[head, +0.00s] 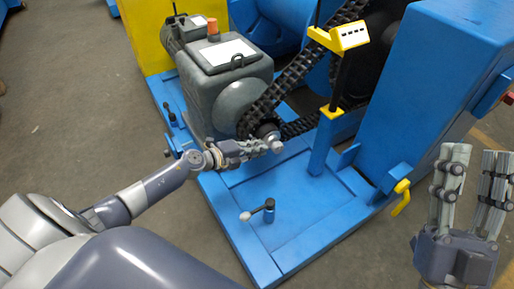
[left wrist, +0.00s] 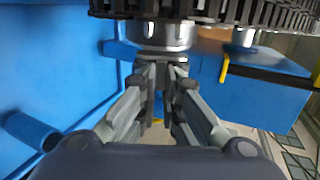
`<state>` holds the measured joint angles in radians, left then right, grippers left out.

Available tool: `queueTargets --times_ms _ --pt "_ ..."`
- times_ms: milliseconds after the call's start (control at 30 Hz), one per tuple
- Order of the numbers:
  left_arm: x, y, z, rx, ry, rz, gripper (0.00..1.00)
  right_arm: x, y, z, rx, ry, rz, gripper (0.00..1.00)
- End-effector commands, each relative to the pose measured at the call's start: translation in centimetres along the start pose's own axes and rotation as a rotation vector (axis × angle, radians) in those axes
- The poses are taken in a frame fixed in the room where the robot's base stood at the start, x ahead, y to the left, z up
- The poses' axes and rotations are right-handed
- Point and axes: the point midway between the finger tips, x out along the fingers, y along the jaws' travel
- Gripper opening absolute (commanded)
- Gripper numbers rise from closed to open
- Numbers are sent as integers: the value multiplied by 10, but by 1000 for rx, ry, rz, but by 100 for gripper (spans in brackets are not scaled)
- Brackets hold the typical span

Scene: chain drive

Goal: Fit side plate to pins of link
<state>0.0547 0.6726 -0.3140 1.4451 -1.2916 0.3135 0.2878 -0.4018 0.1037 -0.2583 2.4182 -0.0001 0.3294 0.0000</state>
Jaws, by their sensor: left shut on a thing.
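The black chain (head: 285,86) runs around the sprockets beside the grey motor box, and its lower edge crosses the top of the left wrist view (left wrist: 235,10). My left gripper (head: 270,146) is at the lower end of the chain. In the left wrist view my left gripper (left wrist: 161,72) is shut on a small thin grey piece, which looks like the side plate (left wrist: 160,58). This piece is just in front of a round metal part (left wrist: 160,36) under the chain. The link's pins cannot be made out. My right gripper (head: 474,165) is open and empty, away from the chain.
A grey gearbox (head: 222,85) stands behind my left gripper. A yellow-topped post (head: 340,38) rises right of the chain. A large blue housing (head: 430,95) is at right.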

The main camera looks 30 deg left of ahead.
Motion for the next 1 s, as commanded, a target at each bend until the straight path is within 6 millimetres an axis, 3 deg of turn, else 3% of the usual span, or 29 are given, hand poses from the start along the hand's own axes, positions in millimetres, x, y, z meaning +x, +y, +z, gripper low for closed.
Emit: queueTargets --times_ms 500,1000 --pt "0 0 0 -1 0 -1 0 -1 1 16 -2 -81 3 40" --pt "0 0 0 0 0 0 0 -2 2 16 -3 -80 3 40"
